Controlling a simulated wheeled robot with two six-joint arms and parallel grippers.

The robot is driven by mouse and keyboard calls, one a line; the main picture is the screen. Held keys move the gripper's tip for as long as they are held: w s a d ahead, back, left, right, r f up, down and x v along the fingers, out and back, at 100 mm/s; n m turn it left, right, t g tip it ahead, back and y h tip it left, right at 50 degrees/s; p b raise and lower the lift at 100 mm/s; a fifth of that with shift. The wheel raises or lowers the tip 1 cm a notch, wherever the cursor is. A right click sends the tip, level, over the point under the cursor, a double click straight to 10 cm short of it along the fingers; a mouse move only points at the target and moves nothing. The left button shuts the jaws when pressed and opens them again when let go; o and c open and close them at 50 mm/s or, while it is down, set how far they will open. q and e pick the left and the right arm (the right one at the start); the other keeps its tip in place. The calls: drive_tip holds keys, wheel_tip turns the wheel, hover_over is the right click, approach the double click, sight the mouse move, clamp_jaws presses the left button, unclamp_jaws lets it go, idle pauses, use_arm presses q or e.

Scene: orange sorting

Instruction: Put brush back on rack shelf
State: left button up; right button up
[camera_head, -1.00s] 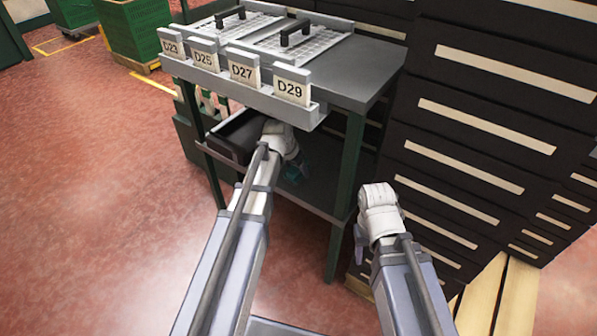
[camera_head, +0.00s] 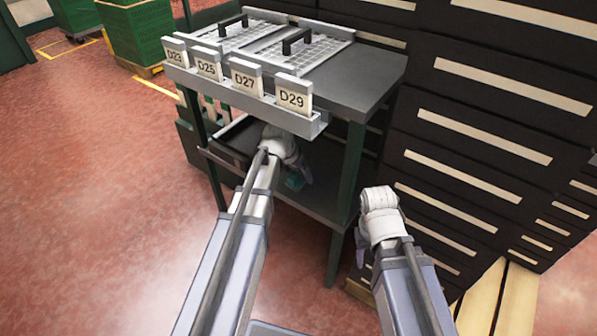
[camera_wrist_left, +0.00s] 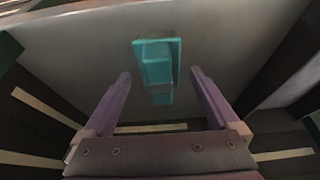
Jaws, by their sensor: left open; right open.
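In the left wrist view the brush (camera_wrist_left: 157,64) lies on a grey surface, between and a little beyond the fingertips. My left gripper (camera_wrist_left: 161,76) is open and empty, its fingers apart from the brush on both sides. In the head view my left arm reaches in under the rack's top, and its fingers are mostly hidden. My right gripper (camera_head: 361,247) is open and empty, outside the rack to its right.
A dark tray (camera_head: 232,138) sits on the lower shelf, left of my left wrist. The rack's top carries two wire-mesh panels with black handles and a front rail with labels D23 to D29 (camera_head: 294,93). Dark drawer cabinets (camera_head: 480,150) stand close on the right.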

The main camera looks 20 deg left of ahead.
sight(295, 175)
use_arm(q)
drive_tip(key=p+v, duration=0.2)
drive_tip(key=v, duration=0.2)
drive_tip(key=shift+w+p, duration=0.1)
drive_tip(key=shift+p, duration=0.25)
drive_tip(key=s+a, duration=0.4)
drive_tip(key=s, duration=0.7)
drive_tip(key=s+d+f+g+y, duration=0.1)
drive_tip(key=s+d+g, duration=0.1)
drive_tip(key=s+d, duration=0.3)
drive_tip(key=s+d+f+g+y, duration=0.1)
drive_tip(key=s+d, duration=0.5)
drive_tip(key=d, duration=0.6)
drive_tip(key=shift+d+g+y+b, duration=0.4)
drive_tip(key=shift+g+y, duration=0.1)
drive_tip(key=shift+g, duration=0.3)
use_arm(e)
wheel_tip(295, 175, up, 3)
drive_tip(key=shift+r, duration=0.1)
use_arm(q)
drive_tip(key=shift+d, duration=0.1)
use_arm(e)
drive_tip(key=shift+d, duration=0.15)
